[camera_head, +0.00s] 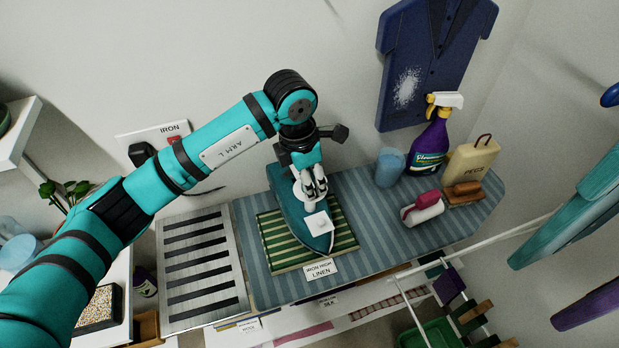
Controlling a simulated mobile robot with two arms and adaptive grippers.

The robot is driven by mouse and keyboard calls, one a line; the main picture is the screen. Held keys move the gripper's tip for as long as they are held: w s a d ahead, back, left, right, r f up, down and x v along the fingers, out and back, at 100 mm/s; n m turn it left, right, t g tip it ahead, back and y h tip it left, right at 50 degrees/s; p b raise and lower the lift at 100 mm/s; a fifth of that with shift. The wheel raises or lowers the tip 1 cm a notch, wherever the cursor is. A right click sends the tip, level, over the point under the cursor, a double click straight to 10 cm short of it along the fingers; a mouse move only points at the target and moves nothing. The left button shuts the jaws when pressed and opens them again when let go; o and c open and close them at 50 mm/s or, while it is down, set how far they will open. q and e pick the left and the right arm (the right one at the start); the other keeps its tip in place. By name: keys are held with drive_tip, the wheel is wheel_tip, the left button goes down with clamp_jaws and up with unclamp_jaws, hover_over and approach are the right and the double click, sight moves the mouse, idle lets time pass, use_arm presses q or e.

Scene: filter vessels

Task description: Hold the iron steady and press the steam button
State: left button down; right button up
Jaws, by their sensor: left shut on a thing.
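The teal iron (284,207) stands on a green-striped cloth (277,252) on the blue-striped ironing board (382,215). Its pointed end faces the front of the board. My left gripper (315,194) comes down from above and is shut on the iron's pale handle. A small white square part (318,224) shows on the iron just in front of the fingertips. I cannot tell whether it is the steam button. The gripper hides part of the handle and of the iron's top. My right gripper is not in view.
A slatted metal rest (203,269) is at left. A LINEN card (321,270) lies in front. A drying rack is at lower right.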

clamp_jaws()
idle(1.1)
